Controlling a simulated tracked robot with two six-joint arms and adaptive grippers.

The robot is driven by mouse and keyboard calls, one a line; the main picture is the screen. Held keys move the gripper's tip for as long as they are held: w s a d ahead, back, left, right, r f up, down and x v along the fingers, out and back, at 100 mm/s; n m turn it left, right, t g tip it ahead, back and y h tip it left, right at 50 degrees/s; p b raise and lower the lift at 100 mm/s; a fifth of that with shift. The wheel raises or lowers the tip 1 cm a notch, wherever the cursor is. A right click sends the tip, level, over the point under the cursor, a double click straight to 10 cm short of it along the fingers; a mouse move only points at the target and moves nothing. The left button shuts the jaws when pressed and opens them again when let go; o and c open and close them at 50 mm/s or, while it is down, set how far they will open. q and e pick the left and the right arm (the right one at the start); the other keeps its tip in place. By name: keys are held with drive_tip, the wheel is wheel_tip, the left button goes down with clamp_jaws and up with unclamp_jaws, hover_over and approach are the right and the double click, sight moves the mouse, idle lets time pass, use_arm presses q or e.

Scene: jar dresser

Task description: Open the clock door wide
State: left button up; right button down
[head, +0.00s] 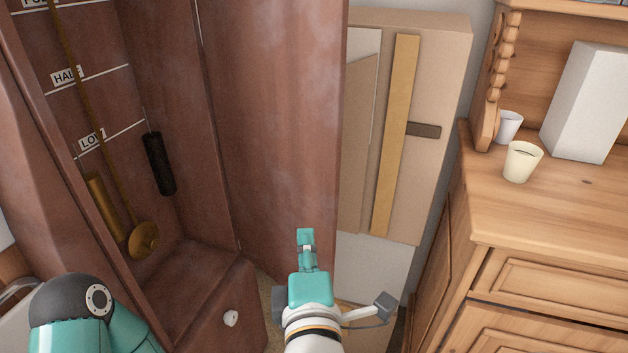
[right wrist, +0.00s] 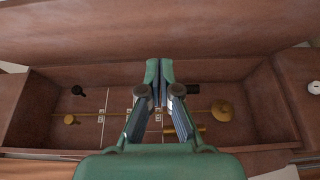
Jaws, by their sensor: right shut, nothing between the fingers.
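The clock is a tall reddish-brown case on the left of the head view, with its door (head: 275,110) swung out to the right of the opening. Inside hang a brass pendulum (head: 143,240), a brass weight (head: 104,205) and a black weight (head: 159,163). My right gripper (head: 305,236) is shut and empty, in front of the door's lower part; I cannot tell whether it touches. In the right wrist view its fingers (right wrist: 159,70) are together, with the clock's inside behind them and the door (right wrist: 150,30) across the top. My left gripper is out of view.
A wooden dresser (head: 555,235) stands at the right with a cream cup (head: 522,162), a white cup (head: 508,127) and a white box (head: 590,105). Flat boards (head: 450,80) lean against the wall behind the door. A white knob (head: 230,318) sits on the clock's base.

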drive_tip(key=w, duration=0.2)
drive_tip(key=p, duration=0.1)
approach(317, 177)
drive_tip(key=w+a, duration=0.3)
drive_tip(key=shift+w+d, duration=0.75)
drive_tip(key=shift+w, duration=0.3)
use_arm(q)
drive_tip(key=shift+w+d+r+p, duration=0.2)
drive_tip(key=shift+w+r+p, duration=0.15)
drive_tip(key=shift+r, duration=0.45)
use_arm(e)
drive_tip(key=shift+w+d, duration=0.5)
drive_tip(key=shift+w, duration=0.05)
